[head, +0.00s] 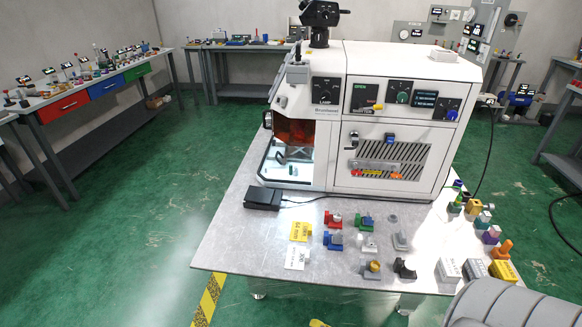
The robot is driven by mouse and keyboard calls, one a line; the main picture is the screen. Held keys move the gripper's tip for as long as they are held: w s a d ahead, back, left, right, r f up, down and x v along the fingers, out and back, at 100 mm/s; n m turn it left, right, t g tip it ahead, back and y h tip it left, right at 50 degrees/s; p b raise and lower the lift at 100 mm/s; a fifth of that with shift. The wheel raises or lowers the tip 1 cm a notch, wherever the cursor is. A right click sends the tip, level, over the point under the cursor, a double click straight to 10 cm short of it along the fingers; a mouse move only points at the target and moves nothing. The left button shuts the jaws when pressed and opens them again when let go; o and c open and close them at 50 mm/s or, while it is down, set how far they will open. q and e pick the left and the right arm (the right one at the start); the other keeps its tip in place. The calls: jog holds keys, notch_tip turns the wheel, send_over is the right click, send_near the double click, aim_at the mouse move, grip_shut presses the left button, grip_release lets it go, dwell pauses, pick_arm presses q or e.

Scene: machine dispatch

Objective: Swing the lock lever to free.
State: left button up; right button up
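The white machine (400,105) stands on a grey metal table. No lever in view has a readable "free" or "lock" label, so I cannot tell for sure which part is the lock lever. A small silver and dark latch-like part (353,139) sits at the upper left of the vented front door (342,165). A bar with red, yellow and orange parts (376,173) runs across the lower part of the vent. A yellow part (378,106) sits under the green-labelled panel. Neither of my grippers shows in the head view.
The table (225,240) holds a black pedal-like box (263,196), several small coloured fixtures in front of the machine and several blocks at the right. A grey ribbed shape (515,305) fills the lower right corner. Its left front area is mostly bare.

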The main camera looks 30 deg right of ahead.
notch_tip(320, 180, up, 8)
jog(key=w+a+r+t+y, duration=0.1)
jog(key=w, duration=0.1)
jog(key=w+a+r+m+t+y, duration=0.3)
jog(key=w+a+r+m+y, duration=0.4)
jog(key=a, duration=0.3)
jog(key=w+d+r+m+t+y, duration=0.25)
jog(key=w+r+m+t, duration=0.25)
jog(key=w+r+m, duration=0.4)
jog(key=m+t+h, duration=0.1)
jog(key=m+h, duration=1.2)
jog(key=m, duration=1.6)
send_near(291, 166)
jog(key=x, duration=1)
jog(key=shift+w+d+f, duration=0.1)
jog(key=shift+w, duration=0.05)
